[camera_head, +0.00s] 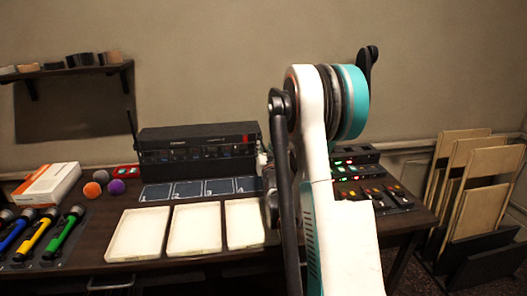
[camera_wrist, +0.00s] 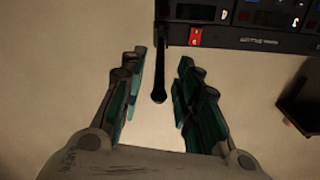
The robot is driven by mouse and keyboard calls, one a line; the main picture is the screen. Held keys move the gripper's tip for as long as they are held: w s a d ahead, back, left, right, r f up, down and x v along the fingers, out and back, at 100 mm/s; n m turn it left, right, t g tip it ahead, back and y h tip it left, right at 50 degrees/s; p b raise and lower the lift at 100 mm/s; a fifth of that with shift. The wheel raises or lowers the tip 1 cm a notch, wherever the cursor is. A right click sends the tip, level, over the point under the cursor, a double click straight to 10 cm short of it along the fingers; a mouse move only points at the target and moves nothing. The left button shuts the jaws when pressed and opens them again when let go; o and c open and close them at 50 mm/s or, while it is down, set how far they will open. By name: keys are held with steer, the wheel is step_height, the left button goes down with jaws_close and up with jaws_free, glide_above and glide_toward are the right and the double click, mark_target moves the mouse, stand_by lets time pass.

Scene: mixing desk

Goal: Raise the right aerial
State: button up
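The black radio (camera_head: 200,150) stands at the back of the desk; its red-marked end shows upside down at the top right of the wrist view (camera_wrist: 255,25). The right aerial (camera_wrist: 161,60) is a dark rod at that end, running down the wrist picture to a rounded tip. My gripper (camera_wrist: 163,57) is open, its two teal-padded fingers on either side of the aerial, with a gap visible on both sides. In the head view my arm hides the right aerial and most of my gripper. The left aerial (camera_head: 131,124) stands up at the radio's left end, leaning slightly left.
White trays (camera_head: 137,234) and a marked dark mat (camera_head: 200,190) lie before the radio. Lit control boxes (camera_head: 370,195) are to the right. Torches (camera_head: 65,230), balls (camera_head: 92,190) and a white box (camera_head: 50,184) are at left. A wall shelf (camera_head: 70,72) hangs above.

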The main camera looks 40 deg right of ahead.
mark_target(262, 144)
steer(key=shift+x, duration=1.4)
jaws_close()
